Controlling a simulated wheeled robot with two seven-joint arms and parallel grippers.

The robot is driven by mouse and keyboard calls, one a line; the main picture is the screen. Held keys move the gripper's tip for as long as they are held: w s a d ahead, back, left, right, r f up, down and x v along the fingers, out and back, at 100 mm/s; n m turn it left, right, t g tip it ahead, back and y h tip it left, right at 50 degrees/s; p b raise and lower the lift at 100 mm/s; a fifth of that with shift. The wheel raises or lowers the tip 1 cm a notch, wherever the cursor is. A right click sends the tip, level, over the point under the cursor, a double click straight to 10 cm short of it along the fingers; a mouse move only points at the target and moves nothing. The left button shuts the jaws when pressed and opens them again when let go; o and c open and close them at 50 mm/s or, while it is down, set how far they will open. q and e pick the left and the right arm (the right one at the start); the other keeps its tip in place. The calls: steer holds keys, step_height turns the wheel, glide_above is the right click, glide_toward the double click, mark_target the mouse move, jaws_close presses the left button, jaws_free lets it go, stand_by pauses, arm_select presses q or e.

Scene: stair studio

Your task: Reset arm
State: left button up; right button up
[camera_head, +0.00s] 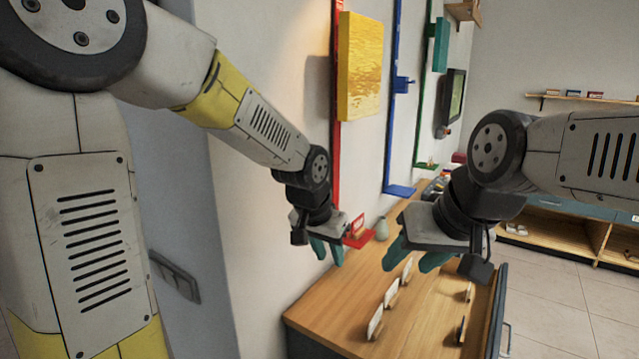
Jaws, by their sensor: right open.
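My left arm comes in from the upper left, and its left gripper (328,252) hangs beside the wall, near the left end of the wooden counter. Its teal fingers point down; I cannot tell how far apart they are. I see nothing held in it. My right arm comes in from the right, and its right gripper (415,260) is above the counter (345,310). Its teal fingers are apart and empty, pointing down and to the left.
Several thin upright pieces (390,292) stand on the counter below my right gripper. A red bracket (358,234), a grey vase (381,229) and a blue bracket (399,190) are along the wall. A yellow panel (360,67) hangs above. Tiled floor (555,310) is open at right.

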arm_select(q)
steer(key=s+a+r+n+t, duration=0.1)
steer(key=s+a+r, duration=0.3)
steer(key=s+a, duration=0.4)
steer(key=s+a+r+n+t, duration=0.1)
steer(key=s+a+r+n, duration=0.3)
steer(key=s+a, duration=0.4)
steer(key=shift+a+r+n, duration=0.15)
steer(key=shift+r+n, duration=0.15)
steer(key=shift+r, duration=0.45)
